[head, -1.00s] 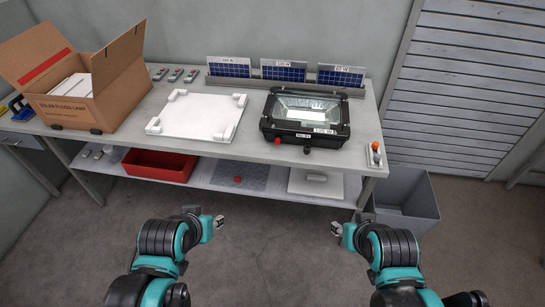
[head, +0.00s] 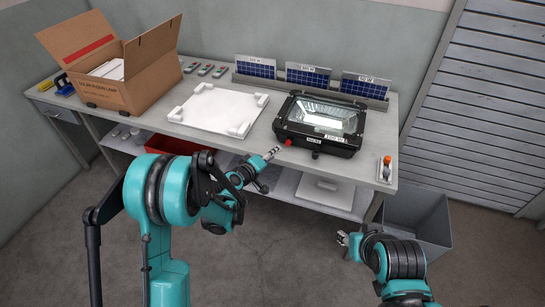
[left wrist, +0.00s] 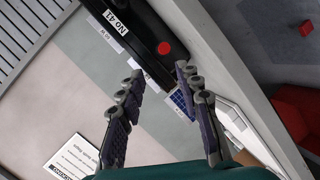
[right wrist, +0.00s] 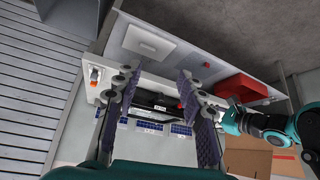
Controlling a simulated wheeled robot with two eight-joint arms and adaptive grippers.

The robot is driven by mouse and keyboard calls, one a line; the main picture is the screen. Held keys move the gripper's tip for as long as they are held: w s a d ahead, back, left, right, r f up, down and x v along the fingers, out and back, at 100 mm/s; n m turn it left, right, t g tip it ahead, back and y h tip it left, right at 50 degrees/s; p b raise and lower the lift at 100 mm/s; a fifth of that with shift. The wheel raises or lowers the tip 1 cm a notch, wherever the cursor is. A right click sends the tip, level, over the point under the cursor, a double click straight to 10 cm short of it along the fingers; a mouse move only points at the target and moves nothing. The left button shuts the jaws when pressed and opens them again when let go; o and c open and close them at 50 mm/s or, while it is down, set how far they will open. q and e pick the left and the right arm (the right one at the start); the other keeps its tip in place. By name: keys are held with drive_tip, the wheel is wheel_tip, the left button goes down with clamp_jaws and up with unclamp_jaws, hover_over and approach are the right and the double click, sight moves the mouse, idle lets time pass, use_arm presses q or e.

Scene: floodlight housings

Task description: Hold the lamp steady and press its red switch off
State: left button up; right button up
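The lamp (head: 320,122) is a black floodlight with a glass front, lying on the bench near its front edge. Its red switch (head: 288,142) is at the left of the lamp's front side; it also shows in the left wrist view (left wrist: 164,48), beside the label. My left gripper (head: 273,153) is just in front and to the left of the switch, apart from it. In the left wrist view its fingers (left wrist: 158,80) are spread and empty. My right gripper (head: 342,238) is below and in front of the bench. In the right wrist view its fingers (right wrist: 156,82) are spread and empty.
A white foam piece (head: 217,110) lies left of the lamp. Small solar panels (head: 307,75) stand in a rack behind it. An open carton (head: 110,75) is at the far left.

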drive_tip(key=shift+c, duration=0.5)
drive_tip(key=w+r+m+g, duration=0.1)
drive_tip(key=w+r+m, duration=0.3)
drive_tip(key=w+r, duration=0.4)
drive_tip(key=m+g, duration=0.6)
drive_tip(key=m, duration=1.1)
hover_over(314, 140)
drive_tip(key=s, duration=0.4)
drive_tip(key=f, duration=1.2)
drive_tip(key=shift+s+a+f, duration=0.2)
drive_tip(key=shift+w+f, duration=0.1)
drive_tip(key=shift+f, duration=0.55)
wheel_tip(314, 140, down, 7)
drive_tip(key=shift+f, duration=0.1)
use_arm(q)
drive_tip(key=shift+w+d+f, duration=0.1)
drive_tip(key=shift+w+f, duration=0.3)
drive_tip(key=shift+f, duration=0.45)
